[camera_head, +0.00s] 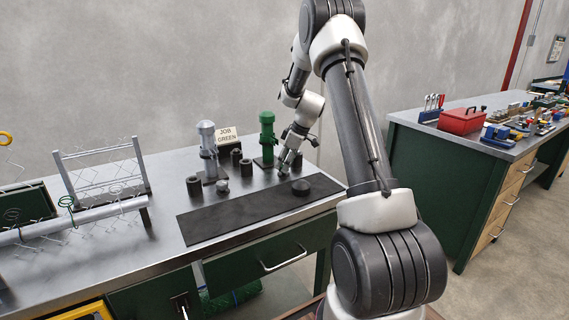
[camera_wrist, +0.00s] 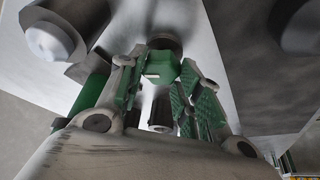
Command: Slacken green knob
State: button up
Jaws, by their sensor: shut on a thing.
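The green post device (camera_head: 267,131) stands upright on the bench beside a sign reading JOB GREEN (camera_head: 226,136). My gripper (camera_head: 285,166) reaches down close to its right side, low near the bench top. In the wrist view my gripper (camera_wrist: 162,85) has its fingers closed around a small green knob (camera_wrist: 161,66), which sits between the fingertips. The knob is hidden by the gripper in the head view. How far the knob is turned cannot be told.
A grey post device (camera_head: 207,145) stands to the left, with dark cylinders (camera_head: 194,185) around it. A dark mat (camera_head: 240,212) lies in front, bearing a round black piece (camera_head: 301,187). A wire-mesh frame (camera_head: 100,170) stands at the left. Another bench (camera_head: 480,135) with tools is at the right.

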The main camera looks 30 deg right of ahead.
jog(key=n+g, duration=0.1)
jog(key=n, duration=0.2)
jog(key=n+g+y, duration=0.1)
jog(key=n, duration=0.1)
jog(key=shift+w+d+n, duration=0.1)
jog(key=shift+w+n, duration=0.05)
jog(key=shift+n, duration=0.25)
jog(key=n+g, duration=0.1)
jog(key=n, duration=0.3)
jog(key=shift+n+g, duration=0.3)
jog(key=shift+g, duration=0.1)
jog(key=shift+n, duration=0.3)
jog(key=o, duration=1)
